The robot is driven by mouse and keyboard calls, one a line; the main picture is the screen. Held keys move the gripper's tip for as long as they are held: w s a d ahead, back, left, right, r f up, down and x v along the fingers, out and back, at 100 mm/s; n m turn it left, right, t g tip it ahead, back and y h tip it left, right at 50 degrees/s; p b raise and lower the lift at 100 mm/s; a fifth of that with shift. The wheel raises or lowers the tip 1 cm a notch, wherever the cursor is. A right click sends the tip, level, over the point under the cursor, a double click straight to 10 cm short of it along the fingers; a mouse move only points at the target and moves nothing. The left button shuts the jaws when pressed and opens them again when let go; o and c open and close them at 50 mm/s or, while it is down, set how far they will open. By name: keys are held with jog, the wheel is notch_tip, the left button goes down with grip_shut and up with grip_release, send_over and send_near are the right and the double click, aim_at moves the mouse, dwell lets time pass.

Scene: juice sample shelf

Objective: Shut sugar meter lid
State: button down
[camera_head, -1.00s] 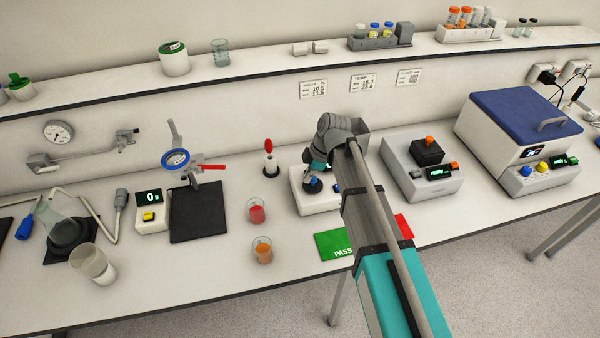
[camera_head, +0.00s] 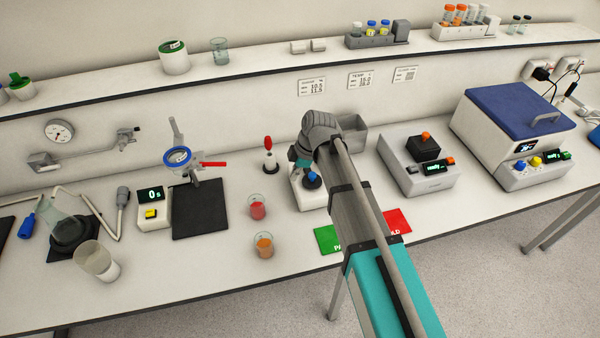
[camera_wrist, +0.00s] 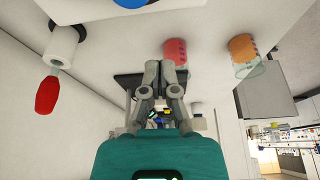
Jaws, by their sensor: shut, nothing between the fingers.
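A small white device (camera_head: 305,199) with a blue knob (camera_head: 313,180), which I take to be the sugar meter, stands mid-bench, partly hidden behind my arm. I cannot tell its lid's position. In the wrist view, the edge of a white body (camera_wrist: 85,10) with a blue round part (camera_wrist: 131,3) shows at the top, mostly cut off. My gripper (camera_wrist: 166,72) is shut and empty, apart from that white body in the wrist view. In the head view my wrist hangs over the back of the device and hides the fingers.
A red-handled tool (camera_head: 268,150) stands left of the device, near beakers of red (camera_head: 257,209) and orange (camera_head: 264,246) liquid. Green (camera_head: 326,238) and red (camera_head: 398,221) pads lie in front. A grey bin (camera_head: 352,133) and grey instrument (camera_head: 415,170) are to the right.

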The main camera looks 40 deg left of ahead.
jog(key=shift+w+d+r+p, duration=0.15)
jog(key=shift+w+r+p, duration=0.2)
jog(key=shift+r, duration=0.15)
jog(key=shift+w+d+r+p, duration=0.1)
jog(key=shift+w+r+p, duration=0.1)
jog(key=shift+r+p, duration=0.2)
jog(key=r+p, duration=0.1)
jog(key=r, duration=0.1)
notch_tip(320, 180, up, 5)
jog(key=p, duration=0.6)
send_over(306, 182)
jog(key=shift+s+a, duration=0.1)
jog(key=shift+s, duration=0.05)
